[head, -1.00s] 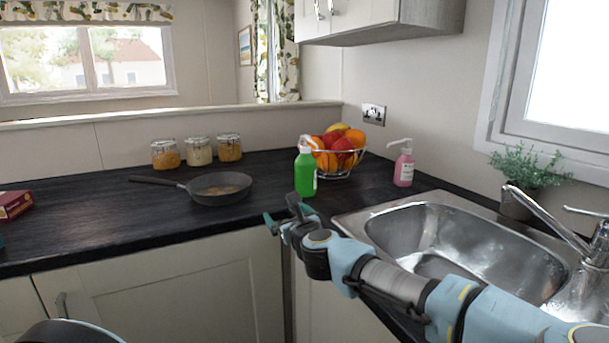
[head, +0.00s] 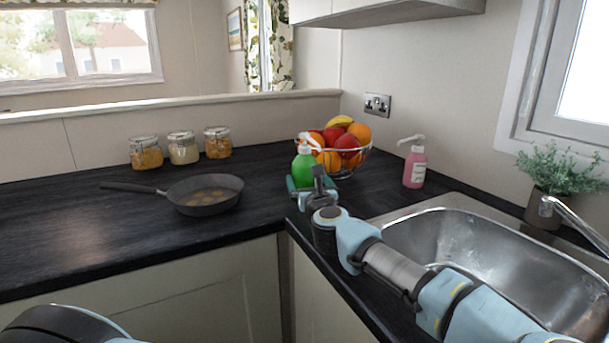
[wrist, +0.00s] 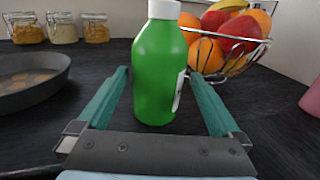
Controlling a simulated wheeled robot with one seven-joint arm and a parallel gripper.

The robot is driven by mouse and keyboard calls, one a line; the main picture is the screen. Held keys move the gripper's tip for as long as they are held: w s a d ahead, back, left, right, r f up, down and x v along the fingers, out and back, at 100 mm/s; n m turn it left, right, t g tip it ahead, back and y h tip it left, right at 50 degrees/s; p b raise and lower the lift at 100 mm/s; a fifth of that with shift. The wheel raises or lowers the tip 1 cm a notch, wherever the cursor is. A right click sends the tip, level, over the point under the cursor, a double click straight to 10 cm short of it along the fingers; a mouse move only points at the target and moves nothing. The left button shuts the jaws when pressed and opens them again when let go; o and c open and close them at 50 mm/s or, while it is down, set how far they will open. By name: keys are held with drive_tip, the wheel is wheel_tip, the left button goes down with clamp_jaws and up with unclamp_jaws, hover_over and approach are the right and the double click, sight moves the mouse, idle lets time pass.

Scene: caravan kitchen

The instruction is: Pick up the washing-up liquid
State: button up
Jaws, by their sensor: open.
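The washing-up liquid is a green bottle (head: 303,168) with a white top, upright on the dark worktop in front of the fruit bowl. In the wrist view the green bottle (wrist: 157,75) stands between the two teal fingers of my gripper (wrist: 158,88). The fingers are apart, one on each side of the bottle, with a visible gap on both sides. In the head view my gripper (head: 303,186) is low at the bottle, and my wrist hides the bottle's lower part.
A wire fruit bowl (head: 337,171) stands just behind the bottle. A frying pan (head: 204,207) is to the left, with several jars (head: 183,149) behind it. A pink soap bottle (head: 414,167) and the sink (head: 440,203) are to the right.

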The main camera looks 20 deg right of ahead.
sight(303, 171)
drive_tip(key=p+x, duration=0.2)
drive_tip(key=x, duration=0.3)
drive_tip(key=shift+w+a+r, duration=0.1)
drive_tip(key=shift+w, duration=0.5)
drive_tip(key=shift+c, duration=0.2)
clamp_jaws()
